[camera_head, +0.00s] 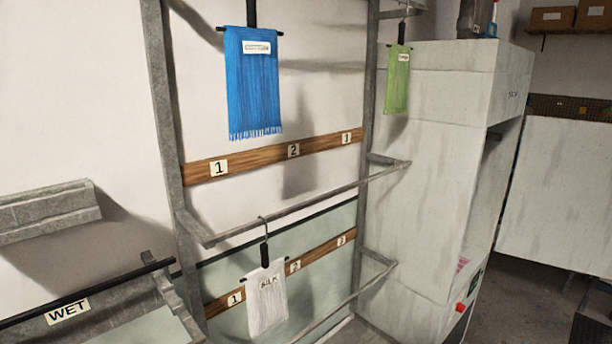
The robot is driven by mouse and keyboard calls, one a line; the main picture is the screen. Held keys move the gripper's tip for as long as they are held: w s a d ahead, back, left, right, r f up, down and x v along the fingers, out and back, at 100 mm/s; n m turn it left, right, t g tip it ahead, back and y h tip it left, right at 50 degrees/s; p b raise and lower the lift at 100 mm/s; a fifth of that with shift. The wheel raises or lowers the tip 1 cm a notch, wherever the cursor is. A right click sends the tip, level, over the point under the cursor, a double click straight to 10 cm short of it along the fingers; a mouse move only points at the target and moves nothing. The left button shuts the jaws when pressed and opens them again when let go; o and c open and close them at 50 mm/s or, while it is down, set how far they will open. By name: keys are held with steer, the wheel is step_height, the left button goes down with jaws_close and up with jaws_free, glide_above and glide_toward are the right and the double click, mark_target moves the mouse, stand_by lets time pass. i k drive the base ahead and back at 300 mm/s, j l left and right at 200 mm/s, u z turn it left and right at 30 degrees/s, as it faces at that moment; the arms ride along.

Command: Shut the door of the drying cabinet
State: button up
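The drying cabinet (430,150) is a tall, pale, scuffed box right of the rack. Its front faces right and shows a dark open gap (500,155) below the upper part. A large pale flat panel (555,195) stands to the right of that gap and runs out of the picture. It looks like the cabinet door standing open, but its hinge and handle cannot be made out. A red button or knob (460,307) sits low on the cabinet front. My gripper is not in view.
A grey metal rack (163,100) with rails stands left of the cabinet. A blue cloth (252,85), a green cloth (397,80) and a white cloth (267,300) hang there. A WET-labelled trough (68,312) is lower left. Dark floor (520,300) shows below the panel.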

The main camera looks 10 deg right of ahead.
mark_target(557, 210)
steer(key=i+l+u, duration=0.2)
steer(key=l, duration=0.3)
steer(key=l+u, duration=0.15)
steer(key=l, duration=0.4)
steer(key=l+u, duration=0.2)
steer(key=l, duration=0.3)
steer(key=l+u, duration=0.2)
steer(key=l, duration=0.35)
steer(key=l+u, duration=0.2)
steer(key=l, duration=0.35)
steer(key=k+l+u, duration=0.15)
steer(key=l, duration=0.35)
steer(key=k+l+u, duration=0.2)
steer(key=l, duration=0.35)
steer(key=l+u, duration=0.2)
steer(key=l, duration=0.35)
